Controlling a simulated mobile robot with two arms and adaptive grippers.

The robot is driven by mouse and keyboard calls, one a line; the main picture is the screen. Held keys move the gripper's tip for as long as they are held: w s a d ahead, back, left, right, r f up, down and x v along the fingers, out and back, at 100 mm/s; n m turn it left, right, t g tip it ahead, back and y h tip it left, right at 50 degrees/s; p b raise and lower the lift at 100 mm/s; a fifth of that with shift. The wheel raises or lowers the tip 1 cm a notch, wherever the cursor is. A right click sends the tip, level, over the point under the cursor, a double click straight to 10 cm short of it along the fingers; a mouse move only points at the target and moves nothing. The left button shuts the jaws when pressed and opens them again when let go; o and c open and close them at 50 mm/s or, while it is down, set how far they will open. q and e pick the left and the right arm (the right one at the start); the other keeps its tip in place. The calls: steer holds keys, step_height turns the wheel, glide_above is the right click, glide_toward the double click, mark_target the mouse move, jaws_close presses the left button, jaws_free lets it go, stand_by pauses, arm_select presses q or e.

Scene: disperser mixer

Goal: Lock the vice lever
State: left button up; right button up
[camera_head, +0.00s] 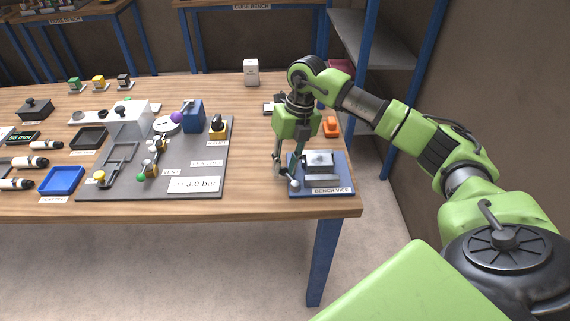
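The bench vice (320,163) is a grey metal block on a blue base plate (335,184) at the front right corner of the table, with a "BENCH VICE" label on its front edge. A small rounded metal knob (295,184), which looks like the end of the vice lever, shows at the left front of the vice. My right gripper (281,173) points down at the left side of the vice, with its fingertips close to this knob. I cannot tell whether the fingers touch the knob or how far apart they are. My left gripper is not in view.
A grey panel (211,160) with valves, levers and a "3.0 bar" display lies left of the vice. An orange object (330,126) sits behind the vice, and a white container (251,72) stands at the back. Bare wood (253,150) lies between panel and vice.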

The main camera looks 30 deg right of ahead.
jaws_close()
steer(key=shift+a, duration=0.1)
steer(key=a+n, duration=0.1)
steer(key=n, duration=0.1)
steer(key=a+n+b, duration=0.1)
steer(key=n, duration=0.1)
steer(key=shift+g, duration=0.4)
steer(key=n, duration=0.1)
steer(key=a+n, duration=0.1)
steer(key=n, duration=0.1)
steer(key=s+n+b, duration=0.1)
steer(key=shift+a+n+g, duration=0.3)
steer(key=shift+a+n, duration=0.1)
steer(key=shift+s+a+n+g+h+b, duration=0.15)
steer(key=shift+s+a+n+b, duration=0.15)
steer(key=shift+n, duration=0.5)
steer(key=shift+s+a+n+g+h+b, duration=0.15)
steer(key=shift+s+a+n, duration=0.1)
steer(key=shift+n, duration=0.55)
steer(key=shift+r, duration=0.1)
jaws_free()
steer(key=shift+s, duration=0.1)
